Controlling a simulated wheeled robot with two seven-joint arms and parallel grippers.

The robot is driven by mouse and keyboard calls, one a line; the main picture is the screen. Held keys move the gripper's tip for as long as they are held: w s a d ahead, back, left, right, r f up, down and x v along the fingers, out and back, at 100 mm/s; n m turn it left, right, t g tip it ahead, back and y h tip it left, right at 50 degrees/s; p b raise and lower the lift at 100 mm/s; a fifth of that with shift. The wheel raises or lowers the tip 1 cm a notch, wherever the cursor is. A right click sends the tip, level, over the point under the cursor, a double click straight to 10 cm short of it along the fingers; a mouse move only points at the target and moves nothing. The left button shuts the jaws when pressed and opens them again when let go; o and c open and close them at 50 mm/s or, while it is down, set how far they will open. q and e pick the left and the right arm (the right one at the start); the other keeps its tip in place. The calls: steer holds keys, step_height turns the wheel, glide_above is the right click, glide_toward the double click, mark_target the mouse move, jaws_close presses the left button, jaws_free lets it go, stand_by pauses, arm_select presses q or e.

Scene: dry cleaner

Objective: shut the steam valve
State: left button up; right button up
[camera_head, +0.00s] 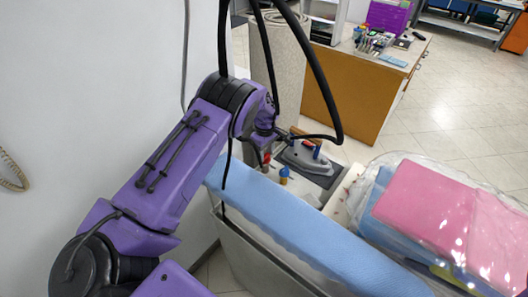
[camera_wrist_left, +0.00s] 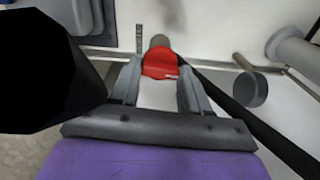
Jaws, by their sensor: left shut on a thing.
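The steam valve shows as a red handle (camera_wrist_left: 160,63) on a short brownish stem at the top middle of the left wrist view. My left gripper (camera_wrist_left: 160,78) has one grey finger on each side of the handle and is shut on it. In the head view, my purple left arm reaches over the blue padded ironing board (camera_head: 290,222). The left gripper there is mostly hidden by its own wrist and cables, and a small red part (camera_head: 266,157) shows below it. My right gripper is not in view.
An iron (camera_head: 305,157) rests on a dark pad just right of the wrist. A small blue-and-orange item (camera_head: 284,175) stands close by. Plastic-wrapped pink and blue laundry (camera_head: 445,215) lies at right. A white wall is on the left; an orange counter (camera_head: 345,100) stands behind.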

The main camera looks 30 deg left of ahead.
mark_target(265, 155)
arm_select(q)
steer(key=shift+n, duration=0.7)
steer(key=o, duration=1.1)
steer(key=shift+c, duration=0.2)
steer(key=shift+w+r, duration=0.1)
steer(key=shift+r, duration=0.25)
step_height(265, 155, up, 10)
steer(key=b, duration=0.3)
steer(key=shift+f, duration=0.1)
